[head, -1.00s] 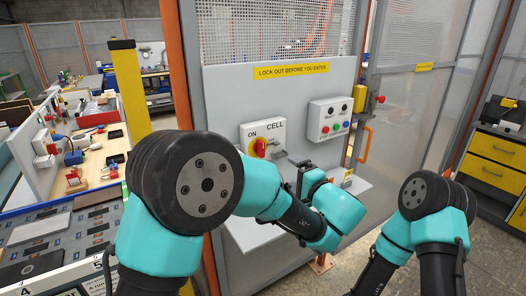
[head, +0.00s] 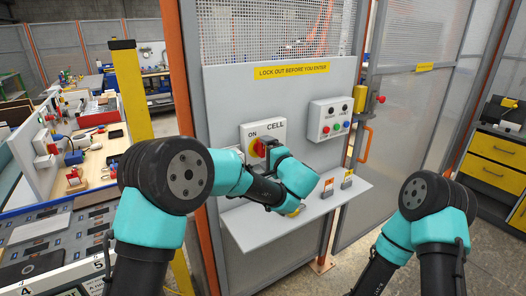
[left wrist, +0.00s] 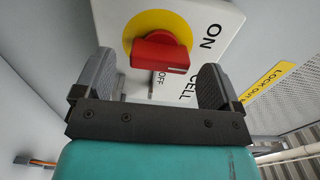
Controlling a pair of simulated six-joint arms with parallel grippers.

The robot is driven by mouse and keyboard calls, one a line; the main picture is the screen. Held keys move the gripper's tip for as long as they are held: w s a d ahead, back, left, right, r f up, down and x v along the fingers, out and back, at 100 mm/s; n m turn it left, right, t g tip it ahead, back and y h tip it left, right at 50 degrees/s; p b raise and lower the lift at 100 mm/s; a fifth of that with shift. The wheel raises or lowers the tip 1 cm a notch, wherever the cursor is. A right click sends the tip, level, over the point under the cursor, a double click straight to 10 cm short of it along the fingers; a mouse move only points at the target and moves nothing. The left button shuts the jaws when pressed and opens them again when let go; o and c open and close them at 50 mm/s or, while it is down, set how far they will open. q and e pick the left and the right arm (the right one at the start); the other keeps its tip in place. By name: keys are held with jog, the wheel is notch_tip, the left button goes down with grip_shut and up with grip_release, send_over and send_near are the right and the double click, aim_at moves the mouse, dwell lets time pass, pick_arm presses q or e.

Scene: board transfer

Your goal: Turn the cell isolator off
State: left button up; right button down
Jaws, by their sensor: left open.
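The cell isolator is a white box (head: 280,130) marked ON and CELL, with a red rotary knob (head: 259,149) on a yellow disc. In the left wrist view the red knob (left wrist: 160,50) has its white-marked end to the right, on the side of the ON lettering; OFF is printed just below the knob. My left gripper (left wrist: 156,66) is open, with one finger on each side of the knob and gaps visible. In the head view my left gripper (head: 271,147) is at the box and partly covers it. My right gripper is out of view.
A grey panel carries a yellow lockout sign (head: 291,71) and a button box (head: 329,118) to the right of the isolator. A shelf (head: 300,225) juts out below, with small orange-topped items (head: 328,187) on it. A yellow post (head: 131,90) stands to the left.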

pick_arm(q)
jog(key=shift+x, duration=1.1)
jog(key=c, duration=0.9)
